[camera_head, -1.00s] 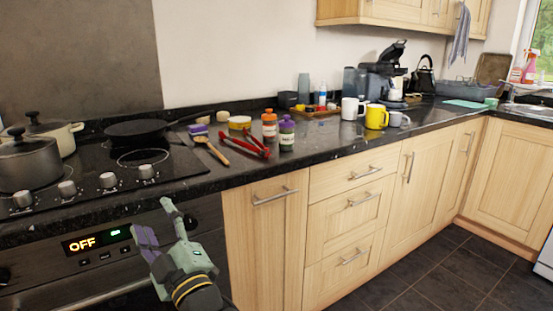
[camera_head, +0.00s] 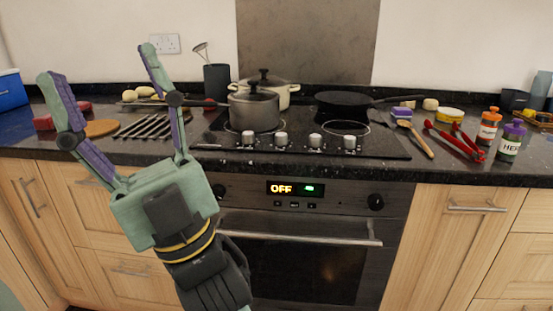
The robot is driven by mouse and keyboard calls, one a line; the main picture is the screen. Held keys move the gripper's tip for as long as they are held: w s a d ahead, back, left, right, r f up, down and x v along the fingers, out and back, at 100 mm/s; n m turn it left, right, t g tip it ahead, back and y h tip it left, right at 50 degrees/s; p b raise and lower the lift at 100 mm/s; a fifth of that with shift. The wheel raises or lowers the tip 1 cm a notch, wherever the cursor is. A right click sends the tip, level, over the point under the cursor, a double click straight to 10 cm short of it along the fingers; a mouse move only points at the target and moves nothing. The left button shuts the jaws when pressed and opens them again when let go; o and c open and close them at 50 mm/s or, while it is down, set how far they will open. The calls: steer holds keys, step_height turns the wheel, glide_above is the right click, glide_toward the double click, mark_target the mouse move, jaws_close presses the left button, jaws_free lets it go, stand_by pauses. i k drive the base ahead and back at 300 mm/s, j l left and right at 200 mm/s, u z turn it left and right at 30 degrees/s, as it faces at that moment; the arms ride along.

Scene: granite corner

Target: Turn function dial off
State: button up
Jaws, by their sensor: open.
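The built-in oven (camera_head: 340,232) is below the hob, with a dark control panel. Its display (camera_head: 295,188) reads OFF in orange beside a small green light. A black round dial (camera_head: 376,202) is at the right end of the panel; its pointer setting is too small to read. The left end of the panel is close to or behind my gripper's body, so a dial there is not clear. I cannot tell which dial is the function dial. My gripper (camera_head: 97,63) is wide open and empty, raised left of the oven with its fingers pointing up, not touching a dial.
The oven handle (camera_head: 300,238) runs across the door below the panel. Several silver hob knobs (camera_head: 281,139) line the hob's front edge above. A pot (camera_head: 254,108) and a frying pan (camera_head: 343,102) stand on the hob. The space before the panel's right half is clear.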

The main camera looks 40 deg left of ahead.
mark_target(219, 191)
steer(key=u, duration=1.4)
steer(key=j+z, duration=0.45)
steer(key=k+j+z, duration=0.15)
steer(key=j+z, duration=0.15)
steer(key=z, duration=0.15)
